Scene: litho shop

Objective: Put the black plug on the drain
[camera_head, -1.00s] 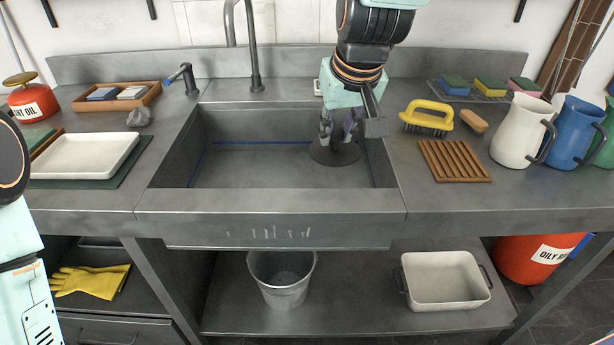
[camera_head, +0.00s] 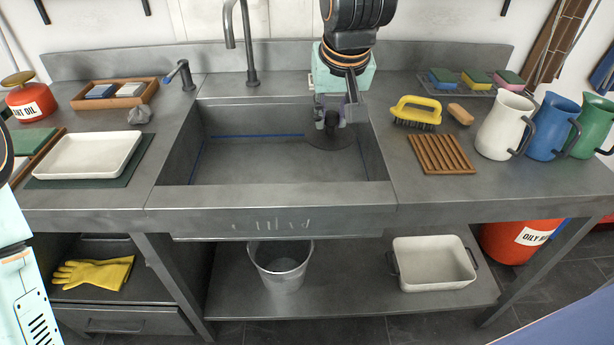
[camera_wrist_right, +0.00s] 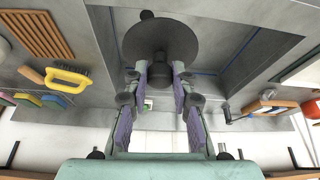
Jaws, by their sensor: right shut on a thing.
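The black plug (camera_head: 331,140), a wide dark disc with a thick knob, is at the right end of the grey sink (camera_head: 275,192). My right gripper (camera_head: 331,112) points down from above and is shut on the plug's knob. In the right wrist view the plug (camera_wrist_right: 160,38) shows its disc beyond the fingertips, with the knob between the fingers of the right gripper (camera_wrist_right: 162,75). I cannot tell whether the disc touches the sink floor. No drain opening can be made out. Only part of my left arm shows at the left edge; its gripper is out of view.
A tall tap (camera_head: 251,60) stands behind the sink. To the right are a yellow brush (camera_head: 416,110), a wooden rack (camera_head: 440,154) and a white jug (camera_head: 505,125). A white tray (camera_head: 88,155) lies left. The sink's left and middle floor is clear.

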